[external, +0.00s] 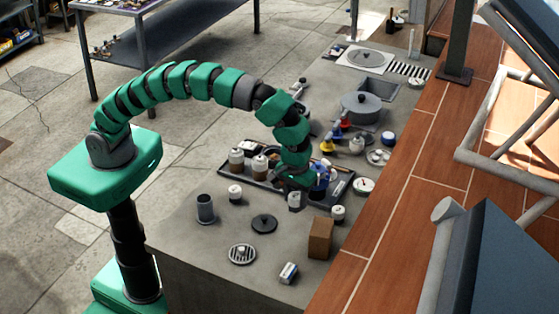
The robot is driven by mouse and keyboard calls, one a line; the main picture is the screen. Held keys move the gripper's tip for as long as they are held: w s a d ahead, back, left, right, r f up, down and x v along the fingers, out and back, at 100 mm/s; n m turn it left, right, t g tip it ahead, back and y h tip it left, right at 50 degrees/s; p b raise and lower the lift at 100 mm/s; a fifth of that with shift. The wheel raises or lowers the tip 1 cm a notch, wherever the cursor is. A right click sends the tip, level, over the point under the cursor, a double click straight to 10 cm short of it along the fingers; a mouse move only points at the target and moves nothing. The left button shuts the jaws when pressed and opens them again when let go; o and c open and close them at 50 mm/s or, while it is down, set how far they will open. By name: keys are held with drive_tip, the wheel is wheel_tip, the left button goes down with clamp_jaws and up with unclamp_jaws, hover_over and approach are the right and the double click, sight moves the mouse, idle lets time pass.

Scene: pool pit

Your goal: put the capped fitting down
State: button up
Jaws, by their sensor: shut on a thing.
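My green segmented arm arches over the grey counter and reaches down to the near side of the dark tray (222,171). My gripper (295,194) is at the arm's lower end, shut on the capped fitting (295,202). The fitting is small and pale grey, and the gripper and the last arm link hide its upper part. It appears at the tray's front edge; I cannot tell whether it touches anything below.
The tray holds bottles (236,160) and small items. Around the fitting are a white-lidded jar (338,213), another jar (235,192), a dark lid (264,223), a brown block (320,238), a grey cup (205,208) and a round grate (242,254). Bare counter lies between them.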

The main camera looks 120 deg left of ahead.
drive_tip(key=shift+w+a+f+p, duration=0.15)
drive_tip(key=shift+w+p, duration=0.15)
drive_tip(key=shift+w, duration=1.1)
drive_tip(key=shift+w+f+p, duration=0.1)
drive_tip(key=shift+w+p, duration=0.2)
drive_tip(key=shift+w, duration=1.05)
drive_tip(key=shift+f+p, duration=0.55)
drive_tip(key=shift+f, duration=1.2)
drive_tip(key=shift+f, duration=0.1)
drive_tip(key=o, duration=1)
drive_tip(key=shift+s+r, duration=0.1)
drive_tip(key=shift+r, duration=6.05)
